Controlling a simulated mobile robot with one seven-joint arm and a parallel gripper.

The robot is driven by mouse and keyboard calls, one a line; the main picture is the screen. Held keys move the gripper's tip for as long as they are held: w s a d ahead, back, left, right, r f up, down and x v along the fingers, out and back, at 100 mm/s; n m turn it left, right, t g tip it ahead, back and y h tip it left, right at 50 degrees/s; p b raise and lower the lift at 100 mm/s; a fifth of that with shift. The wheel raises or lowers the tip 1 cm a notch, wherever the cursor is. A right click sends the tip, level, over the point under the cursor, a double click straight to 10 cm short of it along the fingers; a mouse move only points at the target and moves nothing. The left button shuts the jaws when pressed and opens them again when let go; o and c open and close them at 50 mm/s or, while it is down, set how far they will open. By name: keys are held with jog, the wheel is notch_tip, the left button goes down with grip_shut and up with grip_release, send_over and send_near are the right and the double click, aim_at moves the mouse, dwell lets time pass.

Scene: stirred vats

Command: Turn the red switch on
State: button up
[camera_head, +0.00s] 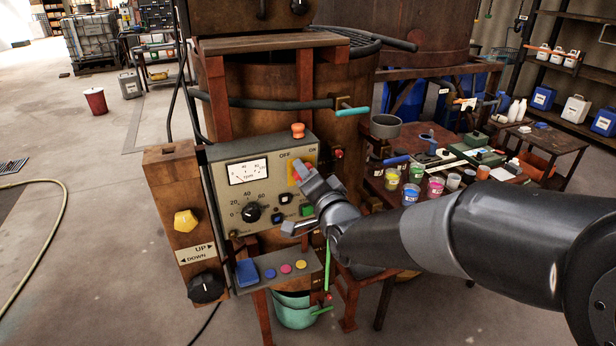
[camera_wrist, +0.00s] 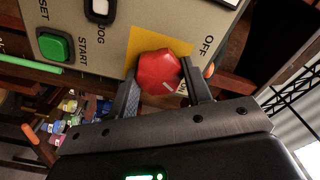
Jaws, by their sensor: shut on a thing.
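The red switch is a faceted red knob (camera_wrist: 163,72) on a yellow plate (camera_wrist: 142,45) on the panel front, in the wrist view. The printed word OFF shows to its right there. My gripper (camera_wrist: 164,88) is shut on the knob, one finger on each side. In the head view, my gripper (camera_head: 308,182) reaches the right part of the beige control panel (camera_head: 240,150), under the OFF and ON labels. It hides most of the knob there. I cannot tell which label the knob points to.
A green START button (camera_wrist: 55,46) and a JOG rocker lie near the knob. The panel also has a dial meter (camera_head: 248,171) and a black knob (camera_head: 251,213). A cluttered table (camera_head: 440,165) with paint pots stands right. Open floor lies left.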

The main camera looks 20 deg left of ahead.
jog(key=shift+m, duration=1.3)
jog(key=shift+f, duration=0.1)
jog(key=o, duration=1)
jog(key=v, duration=1)
jog(key=shift+s+d, duration=0.25)
jog(key=shift+d, duration=0.05)
